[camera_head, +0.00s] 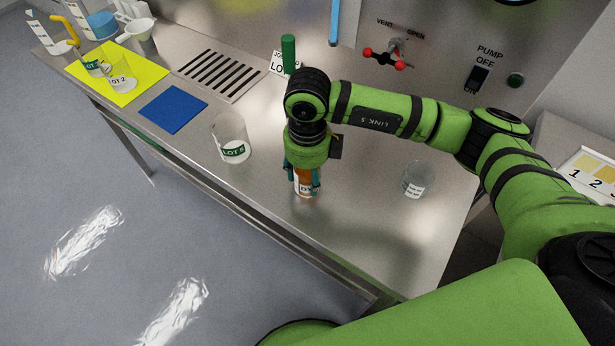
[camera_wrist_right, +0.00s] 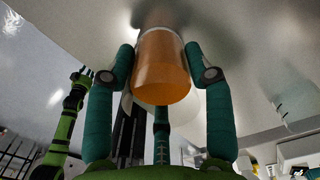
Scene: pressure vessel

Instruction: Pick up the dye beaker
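The dye beaker (camera_head: 305,186), with orange contents and a partly covered white label, stands upright at the middle front of the metal bench. My right gripper (camera_head: 302,180) reaches down around it. In the right wrist view the beaker (camera_wrist_right: 162,70) sits between the teal fingers of that gripper (camera_wrist_right: 161,75); the side fingertips appear to press against it, and a third finger is behind. No clear lift from the bench shows. My left gripper (camera_wrist_right: 82,77) appears small at the left of the right wrist view, fingers too small to judge. The head view does not show it.
A clear labelled beaker (camera_head: 414,180) stands right of the gripper, and another (camera_head: 231,138) to its left. A blue mat (camera_head: 173,109), a yellow mat (camera_head: 138,92) with beakers, and a vent grille (camera_head: 218,76) lie farther left. A green rod (camera_head: 288,55) stands behind.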

